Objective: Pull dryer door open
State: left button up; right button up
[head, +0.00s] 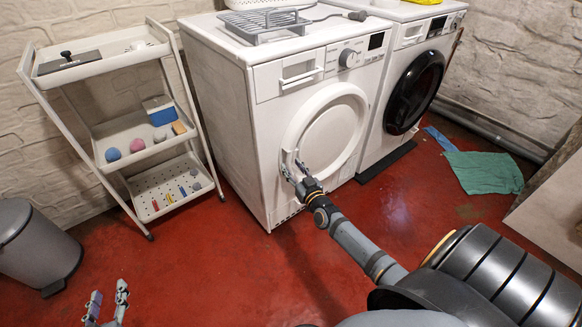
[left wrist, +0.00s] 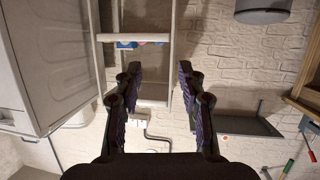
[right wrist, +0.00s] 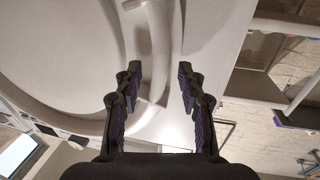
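The dryer (head: 228,110) is the white machine on the left of the pair. Its round white door (head: 335,130) looks closed, flush with the front. A pale curved handle (right wrist: 159,50) runs along the door's left edge in the head view. My right gripper (head: 291,172) is at this edge, low on the door. In the right wrist view my right gripper (right wrist: 159,68) has its fingers apart, with the handle between them; contact cannot be told. My left gripper (head: 106,299) is low at the left over the floor. The left wrist view shows my left gripper (left wrist: 160,68) open and empty.
A washer (head: 413,90) with a dark door stands to the right of the dryer. A white trolley (head: 135,125) with small items is at the left, near a grey bin (head: 35,245). A green cloth (head: 484,172) lies on the floor. Red floor before the dryer is clear.

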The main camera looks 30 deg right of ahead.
pick_arm(q)
notch_tip(320, 180, up, 7)
jog(key=w+t, duration=0.2)
jog(key=t, duration=0.1)
jog(key=shift+f, duration=0.2)
pick_arm(e)
jog(key=shift+w+d, duration=0.1)
jog(key=shift+w, duration=0.7)
pick_arm(q)
jog(key=shift+a, duration=0.1)
pick_arm(e)
grip_shut()
